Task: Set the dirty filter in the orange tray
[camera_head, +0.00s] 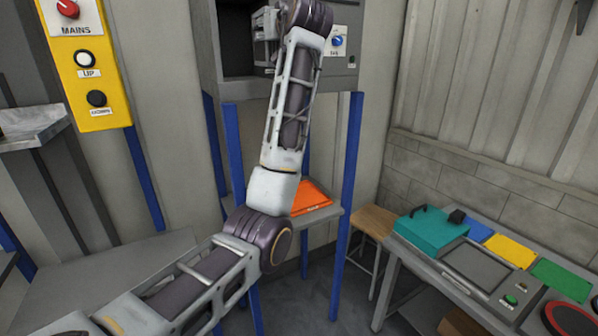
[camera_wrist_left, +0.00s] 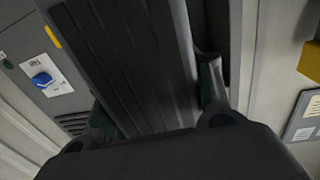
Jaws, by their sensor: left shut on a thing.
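My left arm rises from the lower left of the head view, and its wrist is in front of the grey cabinet. My left gripper (camera_wrist_left: 158,100) is shut on a dark, ribbed panel, which looks like the dirty filter (camera_wrist_left: 125,55); it fills the middle of the left wrist view. In the head view the gripper (camera_head: 268,42) is small and partly hidden by my wrist, beside the cabinet's dark opening. I cannot tell whether the filter is clear of the opening. The orange tray (camera_head: 312,197) lies on a shelf below the cabinet, partly hidden by my arm. My right gripper is out of view.
The grey cabinet (camera_head: 343,75) has a blue knob (camera_head: 337,41) and stands on blue posts (camera_head: 347,150). A yellow switch panel (camera_head: 90,70) is at the left. A bench at the right holds a teal box (camera_head: 430,232) and coloured mats. A wooden stool (camera_head: 372,222) stands between.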

